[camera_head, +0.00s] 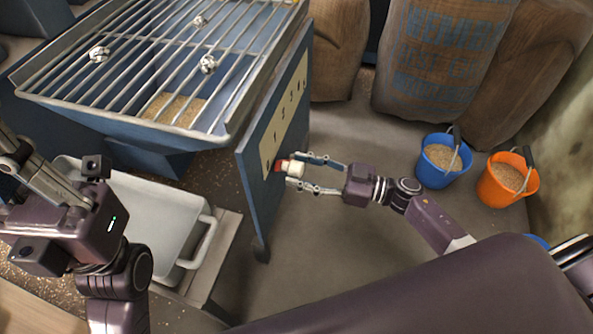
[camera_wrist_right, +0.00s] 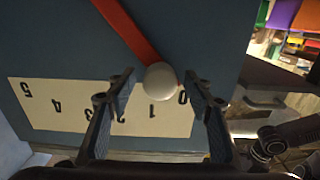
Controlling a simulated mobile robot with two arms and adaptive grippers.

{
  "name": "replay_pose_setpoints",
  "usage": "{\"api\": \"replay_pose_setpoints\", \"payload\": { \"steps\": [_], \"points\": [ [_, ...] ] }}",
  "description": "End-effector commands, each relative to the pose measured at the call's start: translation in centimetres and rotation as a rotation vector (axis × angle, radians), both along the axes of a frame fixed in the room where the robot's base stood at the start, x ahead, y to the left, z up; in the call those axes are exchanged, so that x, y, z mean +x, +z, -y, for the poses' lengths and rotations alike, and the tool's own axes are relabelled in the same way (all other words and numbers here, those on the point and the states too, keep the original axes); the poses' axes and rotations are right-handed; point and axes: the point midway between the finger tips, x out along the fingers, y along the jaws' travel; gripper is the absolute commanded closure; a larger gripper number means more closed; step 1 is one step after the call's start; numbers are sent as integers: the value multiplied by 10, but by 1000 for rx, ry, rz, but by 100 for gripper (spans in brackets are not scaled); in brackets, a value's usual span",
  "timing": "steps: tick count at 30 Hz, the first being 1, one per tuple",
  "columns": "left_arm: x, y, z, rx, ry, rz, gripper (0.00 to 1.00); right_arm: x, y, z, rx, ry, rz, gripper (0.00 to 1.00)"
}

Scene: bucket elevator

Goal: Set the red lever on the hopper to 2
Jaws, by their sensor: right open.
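The red lever (camera_wrist_right: 128,28) runs across the blue side panel of the hopper (camera_head: 272,130) and ends in a white knob (camera_wrist_right: 160,82). In the right wrist view it points toward the 0 end of the number scale (camera_wrist_right: 70,120), which appears upside down there. In the head view the knob (camera_head: 295,169) shows beside a bit of red. My right gripper (camera_head: 298,172) is open, with its fingers on either side of the knob; contact is not clear. My left gripper (camera_head: 35,175) is at the left; its finger opening cannot be made out.
A metal grate (camera_head: 160,60) with several small pale lumps tops the hopper. A pale tray (camera_head: 150,205) stands below it. A blue bucket (camera_head: 436,172) and an orange bucket (camera_head: 500,195) of grain stand right of my right gripper, with sacks (camera_head: 435,60) behind.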

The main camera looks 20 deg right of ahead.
Motion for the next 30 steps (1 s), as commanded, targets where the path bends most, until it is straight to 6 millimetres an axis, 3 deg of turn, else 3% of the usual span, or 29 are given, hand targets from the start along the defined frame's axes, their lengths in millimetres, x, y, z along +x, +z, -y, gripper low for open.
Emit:
{"api": "replay_pose_setpoints", "payload": {
  "steps": [4,13,25,30],
  "points": [
    [0,1,0,2,1,12,100,7,-1,-10,0,-1,0,53],
    [0,3,1,2,1,14,100,8,0,-11,0,0,0,54],
    [0,3,1,1,0,14,100,8,0,-11,0,-1,-1,98],
    [0,3,1,1,0,14,100,7,0,-11,0,-1,-1,100]
  ]
}}
